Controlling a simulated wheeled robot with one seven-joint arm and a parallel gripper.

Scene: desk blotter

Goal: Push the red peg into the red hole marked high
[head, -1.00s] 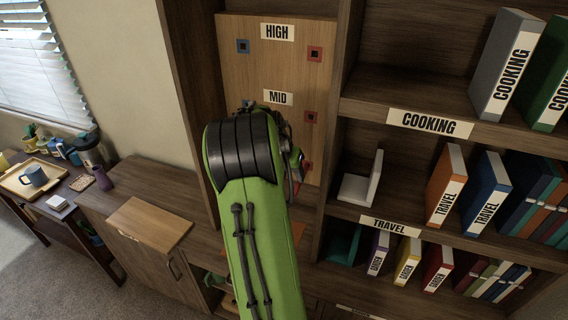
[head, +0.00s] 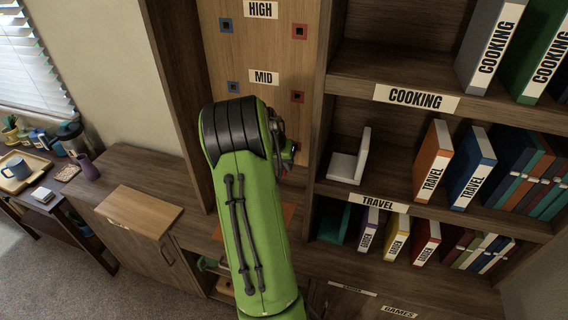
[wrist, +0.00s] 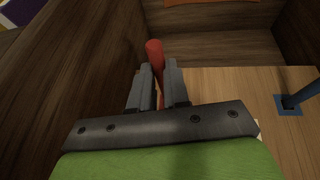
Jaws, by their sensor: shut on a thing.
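The red hole marked HIGH (head: 299,31) is a red square with a dark opening, at the upper right of the wooden peg board (head: 268,48). It looks empty, and nothing covers it. My gripper (wrist: 157,80) is shut on the red peg (wrist: 155,52), whose rounded end sticks out past the fingers in the wrist view. In the head view my arm hides the peg, and my gripper is mostly hidden below the MID row. The peg is apart from the HIGH hole.
A second red hole (head: 297,97) and a blue hole (head: 233,87) flank the MID label; another blue hole (head: 225,25) is at HIGH. A blue peg (wrist: 294,97) stands in a blue-edged hole in the wrist view. Dark side panels and bookshelves (head: 390,60) border the board.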

